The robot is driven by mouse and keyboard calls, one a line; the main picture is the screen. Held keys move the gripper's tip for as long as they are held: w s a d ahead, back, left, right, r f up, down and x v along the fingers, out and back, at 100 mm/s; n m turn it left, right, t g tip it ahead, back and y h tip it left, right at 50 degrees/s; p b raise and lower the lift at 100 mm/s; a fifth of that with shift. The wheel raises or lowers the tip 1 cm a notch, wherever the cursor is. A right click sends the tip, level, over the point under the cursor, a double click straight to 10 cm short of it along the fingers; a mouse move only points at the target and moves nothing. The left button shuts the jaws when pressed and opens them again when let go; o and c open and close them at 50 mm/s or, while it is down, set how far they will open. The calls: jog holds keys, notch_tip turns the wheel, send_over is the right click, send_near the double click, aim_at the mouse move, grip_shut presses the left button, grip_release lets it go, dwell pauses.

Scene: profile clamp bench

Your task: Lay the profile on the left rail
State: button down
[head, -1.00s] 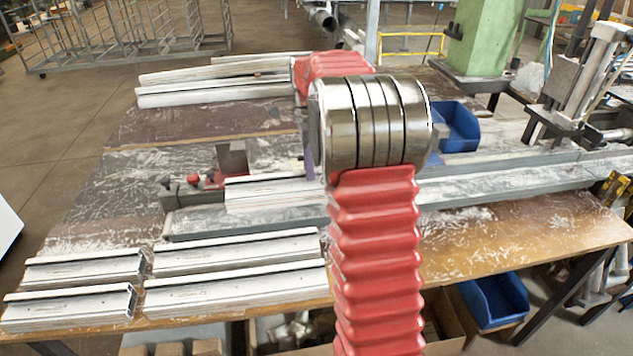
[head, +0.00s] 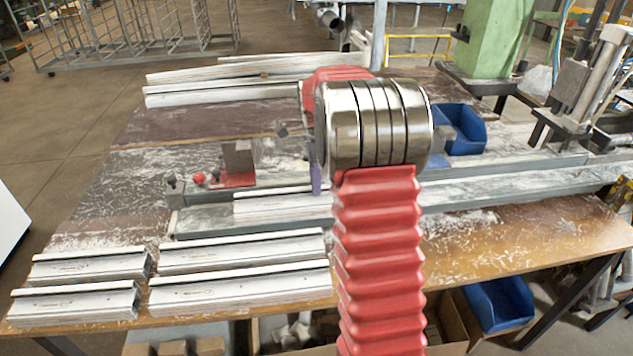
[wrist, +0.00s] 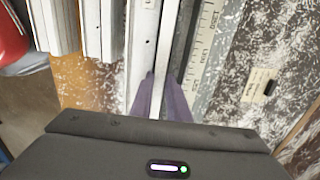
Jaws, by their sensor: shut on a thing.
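My gripper, seen in the wrist view (wrist: 160,102), has its two purple fingers shut on a long pale aluminium profile (wrist: 167,50). In the head view the held profile (head: 280,203) lies lengthwise at the left part of the long grey rail (head: 205,220), at or just above its surface; I cannot tell whether it touches. One purple finger (head: 316,180) shows at its right end. My red-sleeved arm hides the right part of the profile and the other finger.
Several profiles (head: 240,288) lie at the bench's front left, and more (head: 215,93) at the back. A red-handled clamp block (head: 238,165) stands behind the rail. A blue bin (head: 462,130) sits to the right. A scale (wrist: 205,40) runs beside the held profile.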

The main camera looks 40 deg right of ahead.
jog(key=c, duration=1.7)
grip_release()
notch_tip(320, 180, up, 12)
jog(key=shift+r, duration=0.1)
